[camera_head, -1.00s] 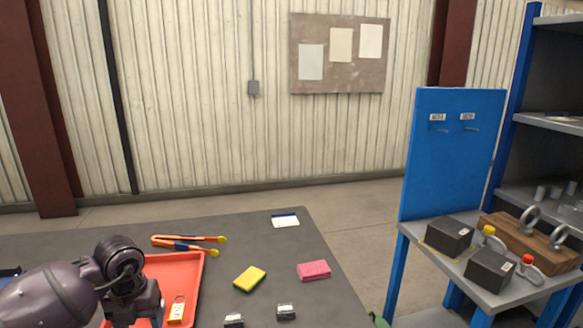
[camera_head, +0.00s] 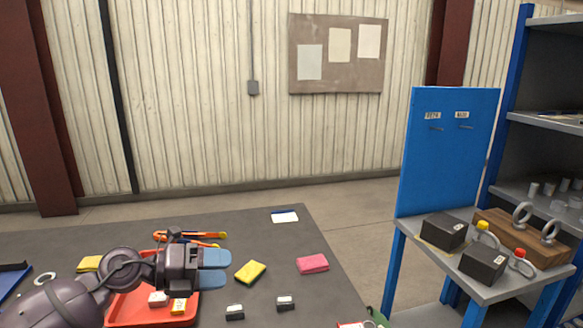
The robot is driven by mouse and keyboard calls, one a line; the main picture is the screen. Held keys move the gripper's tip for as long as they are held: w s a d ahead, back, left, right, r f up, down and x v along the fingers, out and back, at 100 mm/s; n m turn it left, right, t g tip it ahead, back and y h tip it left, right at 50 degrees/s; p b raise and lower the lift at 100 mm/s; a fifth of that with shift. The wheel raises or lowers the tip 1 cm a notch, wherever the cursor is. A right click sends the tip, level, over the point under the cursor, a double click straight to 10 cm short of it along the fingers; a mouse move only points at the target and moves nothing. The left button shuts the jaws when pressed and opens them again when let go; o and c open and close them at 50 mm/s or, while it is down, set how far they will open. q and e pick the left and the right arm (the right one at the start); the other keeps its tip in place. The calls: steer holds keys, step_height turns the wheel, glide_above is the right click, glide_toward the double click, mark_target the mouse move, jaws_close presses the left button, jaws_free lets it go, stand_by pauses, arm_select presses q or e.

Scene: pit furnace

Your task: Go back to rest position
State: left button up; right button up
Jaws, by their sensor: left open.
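My left gripper (camera_head: 214,268) reaches in from the lower left, over the right part of the red tray (camera_head: 150,320). Its blue fingers point right, and it is open with nothing seen between them. The fingertips are close to the yellow sponge (camera_head: 250,272) in the picture, with the sponge lying on the table. My left arm covers part of the tray. My right gripper is out of view.
The dark table (camera_head: 330,300) holds a pink sponge (camera_head: 312,264), orange-handled tongs (camera_head: 192,236), a white-and-blue card (camera_head: 285,216) and two small black-and-white blocks (camera_head: 285,303). A blue pegboard stand (camera_head: 448,160) with dark boxes (camera_head: 444,230) is at right. The table's back middle is clear.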

arm_select(q)
steer(key=s+a+f+n+t+y, duration=0.1)
steer(key=a+f+n+t+y, duration=0.5)
steer(key=n, duration=0.6)
steer(key=a+f+n+t+y, duration=0.35)
steer(key=n+t, duration=0.35)
steer(key=n, duration=0.6)
steer(key=s+a+f+n+g+y, duration=0.2)
steer(key=s+f+n, duration=0.3)
steer(key=s+f, duration=0.5)
steer(key=s+a+f+n+g+y, duration=0.2)
steer(key=s+f+n+g+y, duration=0.1)
steer(key=s+f, duration=0.8)
steer(key=shift+s+f+n+g, duration=0.25)
steer(key=shift+s+n+g, duration=0.35)
steer(key=shift+s+n, duration=0.55)
steer(key=shift+y, duration=0.25)
